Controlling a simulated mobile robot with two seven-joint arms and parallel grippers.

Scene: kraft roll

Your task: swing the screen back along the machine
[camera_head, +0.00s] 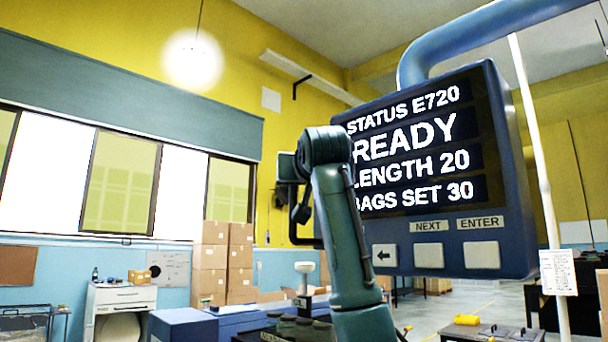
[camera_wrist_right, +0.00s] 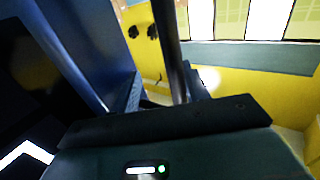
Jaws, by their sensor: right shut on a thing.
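The screen (camera_head: 425,150) is a dark blue box hanging from a thick blue arm (camera_head: 480,35). Its lit face reads STATUS E720, READY, LENGTH 20, BAGS SET 30, with buttons below. A dark bar handle (camera_head: 293,228) shows beside its left side, partly hidden by my right arm. My right gripper (camera_head: 293,188) is shut on this handle. In the right wrist view the handle (camera_wrist_right: 167,45) runs up from the jaws, with the screen's blue housing (camera_wrist_right: 88,40) at left; the fingertips are mostly hidden. My left gripper is out of view.
Stacked cardboard boxes (camera_head: 222,260) stand behind at left, near a white cabinet (camera_head: 120,300). A blue machine part (camera_head: 185,325) lies low in front. A pale post (camera_head: 540,170) stands right of the screen. A dark table (camera_head: 490,333) with a yellow item is at lower right.

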